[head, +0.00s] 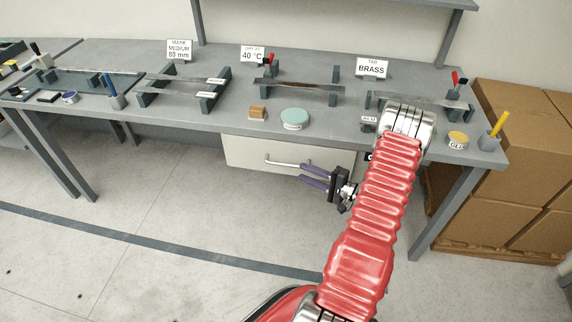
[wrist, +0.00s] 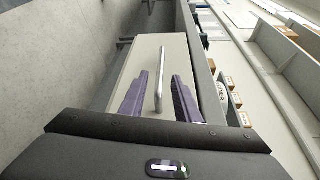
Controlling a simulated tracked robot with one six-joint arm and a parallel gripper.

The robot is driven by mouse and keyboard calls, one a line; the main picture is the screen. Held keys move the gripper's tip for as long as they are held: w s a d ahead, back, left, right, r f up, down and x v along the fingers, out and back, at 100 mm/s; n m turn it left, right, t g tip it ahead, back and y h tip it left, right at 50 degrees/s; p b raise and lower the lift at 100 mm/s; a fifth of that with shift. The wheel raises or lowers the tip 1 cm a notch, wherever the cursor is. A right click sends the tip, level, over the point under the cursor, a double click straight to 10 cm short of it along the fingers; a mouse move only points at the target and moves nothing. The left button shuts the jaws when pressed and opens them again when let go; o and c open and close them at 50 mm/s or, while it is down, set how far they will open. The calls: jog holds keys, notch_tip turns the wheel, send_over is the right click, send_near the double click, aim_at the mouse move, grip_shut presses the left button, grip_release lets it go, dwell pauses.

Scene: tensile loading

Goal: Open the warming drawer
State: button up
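The warming drawer (head: 250,151) has a pale front below the bench top; it looks shut. Its metal bar handle (head: 283,161) runs along the front. My gripper (head: 303,175) is open, with its purple fingers reaching towards the right part of the handle. In the wrist view the pale drawer front (wrist: 133,65) fills the middle, and the bar handle (wrist: 161,62) lies between the two spread fingers of my gripper (wrist: 160,90). I see a gap on both sides of the bar and no clear contact. My arm hides the area right of the drawer in the head view.
The grey bench top (head: 210,116) above holds metal strips on stands, signs, a green disc (head: 295,119) and a brown block (head: 258,113). Bench legs (head: 447,212) and cardboard boxes (head: 525,140) stand at right. The floor (head: 180,200) before the drawer is clear.

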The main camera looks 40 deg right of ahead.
aim_at(286, 165)
jog(key=x, duration=0.9)
jog(key=shift+w+a, duration=0.15)
jog(key=shift+w, duration=0.25)
jog(key=shift+c, duration=0.6)
grip_shut()
jog(key=shift+d, duration=0.2)
jog(key=shift+s+a, duration=0.1)
jog(key=shift+s, duration=0.1)
